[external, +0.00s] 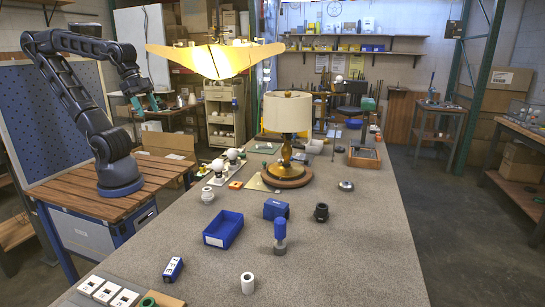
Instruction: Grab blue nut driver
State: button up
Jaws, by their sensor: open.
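An upright tool with a blue handle and a grey lower end (280,235) stands on the grey table toward the front. It looks like the blue nut driver, but it is too small to be sure. My gripper (145,106) is at the upper left, raised above the wooden side bench and pointing down. Its teal fingers are apart with nothing visible between them. It is far to the left of and behind the blue-handled tool, not touching it.
Near the tool are a blue bin (223,230), a blue block (275,209), a black fitting (321,212) and a white cylinder (247,283). A lamp (287,112) on a round wooden base stands behind. The table's right front is clear.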

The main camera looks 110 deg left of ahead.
jog(key=shift+w, duration=0.1)
jog(key=n+h, duration=0.5)
jog(key=n, duration=2.2)
send_over(283, 238)
jog(key=s+a, duration=0.4)
jog(key=s, duration=0.1)
notch_tip(283, 238, down, 22)
jog(key=f, duration=0.1)
jog(key=shift+w+a+x, duration=0.1)
jog(key=shift+a+x, duration=0.05)
jog(key=shift+x, duration=1.55)
jog(key=shift+w+a+x, duration=0.1)
jog(key=shift+a+x, duration=0.05)
jog(key=shift+x, duration=1.6)
jog(key=shift+w+a+x, duration=0.1)
jog(key=shift+x, duration=1.6)
jog(key=c, duration=1.1)
